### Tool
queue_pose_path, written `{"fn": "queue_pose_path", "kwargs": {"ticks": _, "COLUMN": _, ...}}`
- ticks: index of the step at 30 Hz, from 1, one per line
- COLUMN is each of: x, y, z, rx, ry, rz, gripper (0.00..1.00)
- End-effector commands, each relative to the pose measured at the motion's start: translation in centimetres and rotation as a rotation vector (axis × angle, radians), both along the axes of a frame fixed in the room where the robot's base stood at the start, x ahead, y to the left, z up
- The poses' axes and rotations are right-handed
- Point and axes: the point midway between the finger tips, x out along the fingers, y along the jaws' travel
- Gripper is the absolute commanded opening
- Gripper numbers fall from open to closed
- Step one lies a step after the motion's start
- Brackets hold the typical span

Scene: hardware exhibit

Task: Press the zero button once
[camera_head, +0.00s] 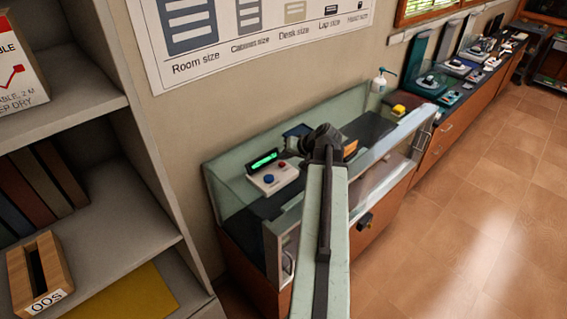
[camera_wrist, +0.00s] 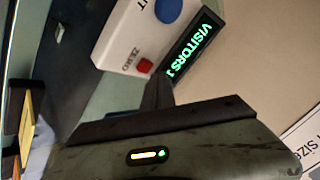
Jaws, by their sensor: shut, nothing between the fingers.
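A white counter box (camera_head: 272,184) stands in the glass case, with a lit green display (camera_head: 264,161), a blue button (camera_head: 269,178) and a red button (camera_head: 282,164). In the wrist view the red button (camera_wrist: 145,66) sits beside the label "ZERO". The blue button (camera_wrist: 168,11) is above it, and the display (camera_wrist: 193,50) reads "VISITORS 1". My gripper (camera_wrist: 158,80) is shut and empty, its dark tip just below and right of the red button. I cannot tell whether it touches. In the head view my gripper (camera_head: 298,148) is just right of the box.
Glass panels (camera_head: 345,111) edge the case around the box. A dark blue item (camera_head: 298,131) lies behind my gripper, and an orange item (camera_head: 350,148) is to its right. A shelf unit (camera_head: 150,230) stands at left. Open floor (camera_head: 480,200) lies at right.

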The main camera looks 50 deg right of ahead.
Motion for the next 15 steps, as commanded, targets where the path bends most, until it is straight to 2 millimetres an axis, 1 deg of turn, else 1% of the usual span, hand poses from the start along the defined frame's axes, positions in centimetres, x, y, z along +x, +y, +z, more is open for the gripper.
{"fn": "queue_pose_path", "kwargs": {"ticks": 11, "x": 0.04, "y": 0.04, "z": -0.05, "rx": 0.0, "ry": 0.0, "rz": 0.0, "gripper": 0.0}}
{"fn": "queue_pose_path", "kwargs": {"ticks": 15, "x": 0.08, "y": 0.04, "z": -0.57, "rx": -0.001, "ry": 0.0, "rz": 0.001, "gripper": 0.0}}
